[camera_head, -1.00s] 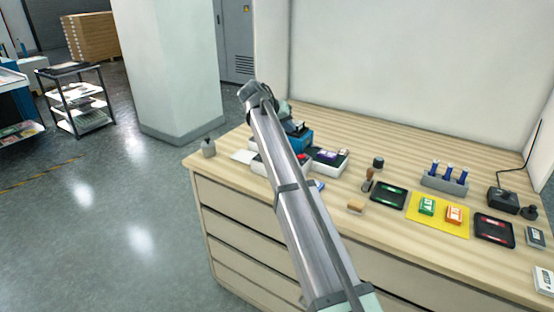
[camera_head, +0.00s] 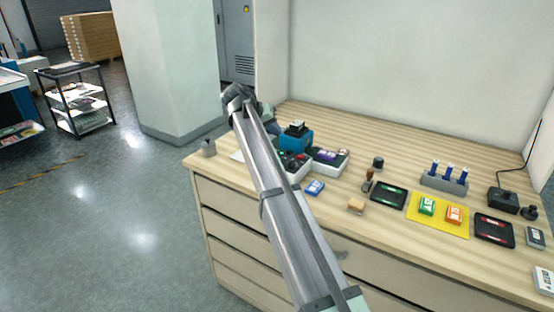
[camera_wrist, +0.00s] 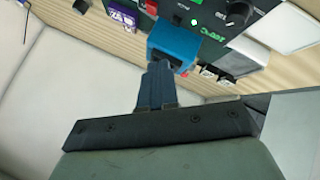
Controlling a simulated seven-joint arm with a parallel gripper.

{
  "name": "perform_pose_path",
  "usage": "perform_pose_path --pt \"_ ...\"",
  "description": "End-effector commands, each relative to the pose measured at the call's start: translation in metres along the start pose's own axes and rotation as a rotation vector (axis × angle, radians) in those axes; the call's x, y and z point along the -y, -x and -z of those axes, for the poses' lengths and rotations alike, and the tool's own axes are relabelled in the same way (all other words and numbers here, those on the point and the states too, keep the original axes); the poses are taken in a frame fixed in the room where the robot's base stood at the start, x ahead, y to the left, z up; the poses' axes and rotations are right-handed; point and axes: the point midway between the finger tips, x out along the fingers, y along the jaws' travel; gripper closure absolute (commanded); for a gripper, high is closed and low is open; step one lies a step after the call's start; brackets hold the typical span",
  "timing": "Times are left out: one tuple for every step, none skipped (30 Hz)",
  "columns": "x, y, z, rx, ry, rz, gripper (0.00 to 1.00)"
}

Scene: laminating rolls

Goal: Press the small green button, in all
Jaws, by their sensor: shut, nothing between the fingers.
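The black control panel (camera_head: 290,163) with small coloured buttons lies beside the blue block (camera_head: 297,138) on the bench, partly behind my arm. In the wrist view the panel (camera_wrist: 212,14) is cut by the top edge. It carries a dark knob, lit green characters (camera_wrist: 213,35) and a green spot (camera_wrist: 197,2) at the very edge. I cannot tell for sure that this spot is the small green button. My gripper (camera_wrist: 160,68) is shut and empty, its tips at or in front of the blue block (camera_wrist: 181,42). I cannot tell whether they touch.
A tray with a purple item (camera_head: 327,157) stands right of the panel. Cartridges on a yellow mat (camera_head: 438,230) and a rack (camera_head: 445,184) are farther right.

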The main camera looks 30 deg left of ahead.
Motion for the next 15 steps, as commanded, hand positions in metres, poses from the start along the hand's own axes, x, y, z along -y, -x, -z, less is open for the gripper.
perform_pose_path --pt "0.002 -0.003 -0.003 0.000 0.000 0.000 1.00" --pt "0.003 -0.004 -0.004 0.001 0.000 0.000 1.00" --pt "0.005 -0.007 -0.006 0.001 0.000 0.000 1.00" --pt "0.006 -0.009 -0.007 0.001 0.000 0.000 1.00" --pt "0.008 -0.011 -0.009 0.001 0.000 0.000 1.00" --pt "0.010 -0.014 -0.011 0.001 0.000 0.000 1.00" --pt "0.012 -0.017 -0.013 0.001 0.000 0.000 1.00" --pt "0.014 -0.019 -0.015 0.001 0.000 0.000 1.00" --pt "0.016 -0.022 -0.017 0.000 0.001 0.000 1.00" --pt "0.018 -0.025 -0.019 0.000 0.001 0.000 1.00" --pt "0.019 -0.027 -0.021 0.000 0.001 0.000 1.00" --pt "0.022 -0.031 -0.023 0.000 0.001 0.000 1.00" --pt "0.024 -0.033 -0.025 0.001 0.001 -0.001 1.00" --pt "0.026 -0.036 -0.027 0.001 0.001 -0.001 1.00" --pt "0.028 -0.039 -0.029 0.001 0.001 -0.001 1.00"
